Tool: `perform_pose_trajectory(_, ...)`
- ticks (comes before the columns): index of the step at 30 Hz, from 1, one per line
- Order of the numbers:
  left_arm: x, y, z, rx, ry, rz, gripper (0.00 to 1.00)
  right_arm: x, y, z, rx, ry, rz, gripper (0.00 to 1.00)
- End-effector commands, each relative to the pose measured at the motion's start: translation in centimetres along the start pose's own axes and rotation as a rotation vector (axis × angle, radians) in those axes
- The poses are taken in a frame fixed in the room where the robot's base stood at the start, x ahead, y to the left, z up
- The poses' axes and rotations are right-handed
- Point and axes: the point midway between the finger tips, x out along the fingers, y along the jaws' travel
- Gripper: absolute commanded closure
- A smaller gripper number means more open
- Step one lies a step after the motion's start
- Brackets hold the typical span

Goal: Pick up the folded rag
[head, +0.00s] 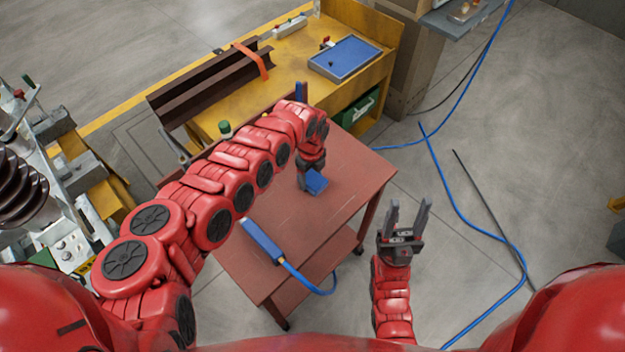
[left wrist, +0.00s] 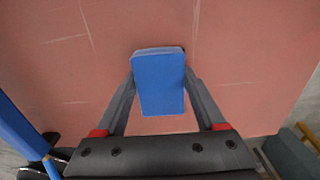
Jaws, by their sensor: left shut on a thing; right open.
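The folded rag (left wrist: 158,82) is a blue rounded block between the two grey fingers of my left gripper (left wrist: 158,88) in the left wrist view. The fingers press on its two sides. In the head view the rag (head: 316,183) shows below my left gripper (head: 308,176), over the red-brown table top (head: 340,190). I cannot tell whether it still touches the table. My right gripper (head: 404,216) is open and empty, pointing up, beside the table's right edge and over the floor.
A blue bar-shaped tool (head: 262,241) with a blue cable lies at the table's front left. A yellow bench (head: 290,65) with a blue tray (head: 345,58) and brown steel beams (head: 208,88) stands behind. Blue hoses cross the floor at right.

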Motion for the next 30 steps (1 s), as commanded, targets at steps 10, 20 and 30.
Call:
perform_pose_trajectory(10, -0.1, 0.0, 0.0, 0.000, 0.000, 0.000, 0.82, 0.0, 0.0, 0.0, 0.000, 0.000, 0.000, 0.50)
perform_pose_trajectory(20, -2.8, 0.0, 0.4, 0.000, -0.005, -0.002, 0.82, -1.2, -0.1, 0.2, 0.000, 0.000, 0.000, 0.50)
perform_pose_trajectory(30, -4.9, 5.3, -1.7, 0.001, -0.008, 0.009, 0.82, 1.8, 0.1, -0.3, 0.000, 0.001, 0.000, 0.50)
